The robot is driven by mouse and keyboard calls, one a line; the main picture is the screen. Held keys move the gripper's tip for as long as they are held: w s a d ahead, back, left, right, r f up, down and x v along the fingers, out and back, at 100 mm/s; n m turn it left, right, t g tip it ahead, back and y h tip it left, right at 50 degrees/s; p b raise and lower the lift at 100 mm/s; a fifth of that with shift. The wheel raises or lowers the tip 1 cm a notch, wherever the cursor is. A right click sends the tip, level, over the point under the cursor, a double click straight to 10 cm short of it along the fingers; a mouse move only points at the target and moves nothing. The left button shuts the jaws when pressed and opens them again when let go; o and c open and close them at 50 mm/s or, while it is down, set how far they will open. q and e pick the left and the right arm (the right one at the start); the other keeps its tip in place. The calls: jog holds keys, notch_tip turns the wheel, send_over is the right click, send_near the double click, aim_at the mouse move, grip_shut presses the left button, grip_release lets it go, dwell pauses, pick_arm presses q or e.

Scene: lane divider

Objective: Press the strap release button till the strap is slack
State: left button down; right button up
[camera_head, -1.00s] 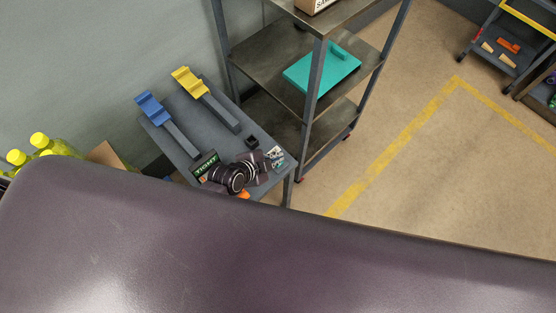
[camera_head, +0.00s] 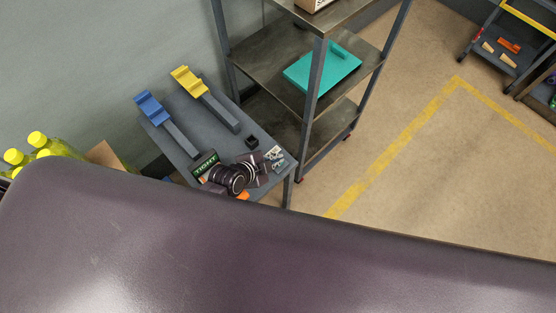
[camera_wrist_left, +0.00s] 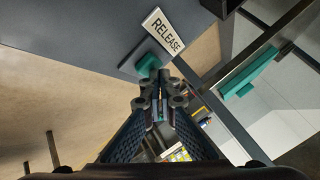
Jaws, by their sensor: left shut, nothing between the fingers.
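A white RELEASE label (camera_wrist_left: 163,35) lies on a grey surface in the left wrist view. A teal-green button (camera_wrist_left: 148,65) sits beside it, partly hidden by my fingers. My left gripper (camera_wrist_left: 160,92) is shut and empty, with its fingertips close to the button; I cannot tell whether they touch. In the head view, my left wrist and gripper (camera_head: 254,171) are over the near end of a grey bench (camera_head: 222,143). A dark sign reading TIGHT (camera_head: 205,165) stands just left of the wrist. I cannot make out the strap. My right gripper is not in view.
A blue-topped bar (camera_head: 150,107) and a yellow-topped bar (camera_head: 189,82) lie on the bench. A metal shelf rack (camera_head: 262,51) with a teal case (camera_head: 318,70) stands to the right. Yellow-capped bottles (camera_head: 38,139) are at left. Floor right of the rack is open.

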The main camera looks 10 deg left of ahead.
pick_arm(q)
jog(key=shift+f, duration=0.4)
jog(key=shift+r, duration=0.15)
dwell(0.4)
jog(key=shift+r+p, duration=0.75)
jog(key=shift+r, duration=0.1)
notch_tip(320, 180, up, 5)
jog(key=p, duration=0.5)
jog(key=shift+r, duration=0.1)
